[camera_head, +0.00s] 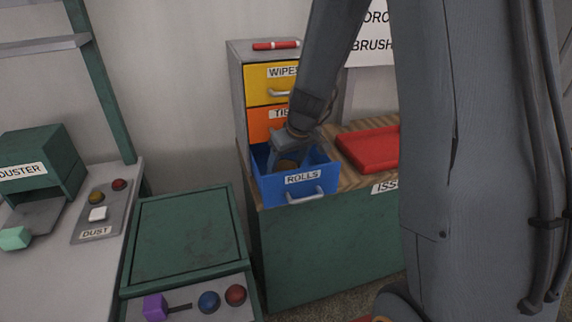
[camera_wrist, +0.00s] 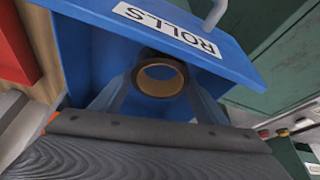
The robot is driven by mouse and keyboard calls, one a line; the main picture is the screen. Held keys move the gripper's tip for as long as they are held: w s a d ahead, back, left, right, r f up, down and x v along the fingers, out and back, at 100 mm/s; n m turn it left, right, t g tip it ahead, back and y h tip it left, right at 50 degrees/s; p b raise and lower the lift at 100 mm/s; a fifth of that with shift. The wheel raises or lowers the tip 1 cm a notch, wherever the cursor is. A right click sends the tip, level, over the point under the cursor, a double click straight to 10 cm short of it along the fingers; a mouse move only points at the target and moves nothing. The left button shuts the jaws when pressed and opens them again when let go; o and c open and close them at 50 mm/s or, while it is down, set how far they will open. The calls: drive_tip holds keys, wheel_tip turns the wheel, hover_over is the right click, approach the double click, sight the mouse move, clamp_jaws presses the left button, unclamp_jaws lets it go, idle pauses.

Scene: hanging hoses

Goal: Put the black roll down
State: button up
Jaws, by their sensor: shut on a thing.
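The black roll (camera_wrist: 160,94), a dark ring with a brown core, sits between the two fingers of my gripper (camera_wrist: 158,80) in the wrist view. My gripper is shut on it. In the head view my gripper (camera_head: 287,158) reaches down into the open blue drawer (camera_head: 320,182) labelled ROLLS, and a bit of the roll's brown (camera_head: 287,165) shows inside. The drawer's front also shows in the wrist view (camera_wrist: 110,28). I cannot tell whether the roll touches the drawer floor.
Above the blue drawer are a shut yellow WIPES drawer (camera_head: 266,88) and an orange drawer (camera_head: 260,126). A red marker-like thing (camera_head: 276,45) lies on the cabinet. A red tray (camera_head: 368,150) is on the wooden top to the right. A green box (camera_head: 187,235) stands front left.

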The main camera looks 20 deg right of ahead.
drive_tip(key=shift+f, duration=0.1)
drive_tip(key=o, duration=1.1)
drive_tip(key=shift+r, duration=0.2)
drive_tip(key=shift+r+p, duration=0.55)
drive_tip(key=shift+p, duration=0.4)
drive_tip(key=b+v, duration=0.2)
drive_tip(key=v, duration=1)
drive_tip(key=s+a+f+m+g, duration=0.1)
drive_tip(key=s+f, duration=0.3)
drive_tip(key=s, duration=0.5)
drive_tip(key=s+a+f+m+g+h, duration=0.1)
drive_tip(key=s+a+f+m+g, duration=0.1)
drive_tip(key=s+f, duration=0.3)
drive_tip(key=s, duration=0.4)
drive_tip(key=shift+s+f, duration=0.1)
